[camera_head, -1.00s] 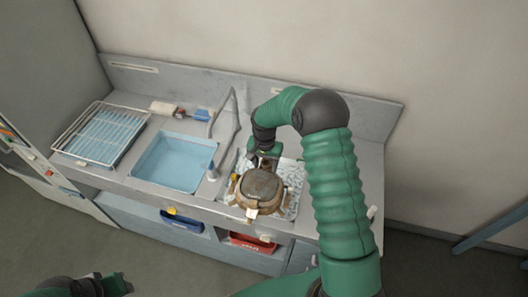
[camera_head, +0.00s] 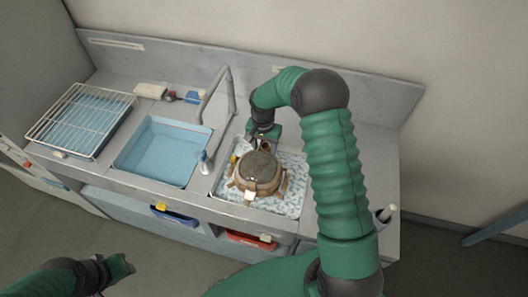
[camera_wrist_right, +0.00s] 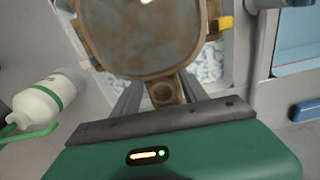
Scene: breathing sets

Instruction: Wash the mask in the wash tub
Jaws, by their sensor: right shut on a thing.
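The brown mask (camera_head: 259,172) with its wide dull visor is over or in the right-hand tub (camera_head: 229,205), which holds white-blue suds. I cannot tell whether it touches the suds. My right gripper (camera_head: 264,138) is shut on the mask's far edge. In the right wrist view, the fingers (camera_wrist_right: 163,95) close on a brown stub of the mask (camera_wrist_right: 140,72). Suds show beside it. My left gripper (camera_head: 122,268) is low at the left, away from the counter, and its jaws are unclear.
A blue basin (camera_head: 160,150) lies left of the tub, with a tap (camera_head: 229,90) between them. A wire rack (camera_head: 80,120) stands at far left. A white bottle with a green band (camera_wrist_right: 45,105) shows in the wrist view. Blue (camera_head: 175,215) and red (camera_head: 250,240) bins sit below.

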